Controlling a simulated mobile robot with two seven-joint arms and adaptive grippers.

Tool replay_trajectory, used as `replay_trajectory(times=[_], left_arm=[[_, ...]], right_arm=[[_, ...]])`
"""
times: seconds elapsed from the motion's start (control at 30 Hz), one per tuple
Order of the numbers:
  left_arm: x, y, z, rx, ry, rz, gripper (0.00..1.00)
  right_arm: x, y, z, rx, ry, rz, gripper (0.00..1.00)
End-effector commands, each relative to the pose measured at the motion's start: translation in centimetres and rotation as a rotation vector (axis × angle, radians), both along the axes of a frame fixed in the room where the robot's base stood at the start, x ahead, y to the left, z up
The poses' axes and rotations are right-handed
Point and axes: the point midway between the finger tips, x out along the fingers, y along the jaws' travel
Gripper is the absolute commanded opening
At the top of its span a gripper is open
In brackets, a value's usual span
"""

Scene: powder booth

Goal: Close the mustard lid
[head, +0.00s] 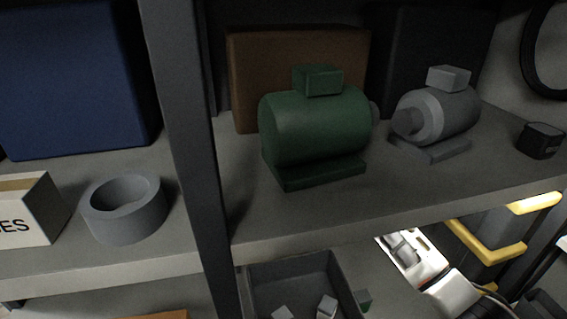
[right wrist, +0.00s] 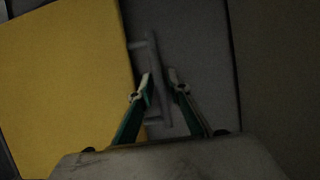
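A flat mustard panel (right wrist: 65,80), likely the lid, fills the left of the right wrist view. Beside it is a dark grey surface with a thin bar handle (right wrist: 157,75). My right gripper (right wrist: 161,77) has its fingers apart, with the bar between them and nearer the left finger; I cannot tell whether they touch. In the head view, mustard-yellow edges (head: 487,247) show on a dark grey body at lower right, below the shelf. How far the lid is open cannot be told. My left gripper is in neither view.
An upper shelf (head: 400,190) holds a green motor (head: 315,125), a grey motor (head: 437,112), a grey ring (head: 123,208) and a blue box (head: 75,80). A dark post (head: 190,150) stands in front. A grey bin (head: 295,270) with small blocks sits below.

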Motion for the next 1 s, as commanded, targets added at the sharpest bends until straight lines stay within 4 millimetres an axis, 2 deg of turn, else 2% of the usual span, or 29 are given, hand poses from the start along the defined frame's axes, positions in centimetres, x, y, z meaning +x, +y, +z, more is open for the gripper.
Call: replay_trajectory(times=[0.2,0.5,0.53,0.6,1.0], left_arm=[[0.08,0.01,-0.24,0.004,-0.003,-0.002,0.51],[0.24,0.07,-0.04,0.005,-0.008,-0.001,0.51],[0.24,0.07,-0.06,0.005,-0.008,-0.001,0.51],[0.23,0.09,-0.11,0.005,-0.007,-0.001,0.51],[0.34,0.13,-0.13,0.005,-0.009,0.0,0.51]], right_arm=[[1.12,1.01,-0.53,0.0,0.001,0.0,0.17],[1.27,1.12,-0.46,-0.001,0.001,0.0,0.17],[1.27,1.12,-0.46,-0.001,0.001,0.0,0.14],[1.27,1.11,-0.46,-0.001,0.001,0.0,0.0],[0.65,0.64,-0.29,0.01,-0.033,-0.001,0.0]])
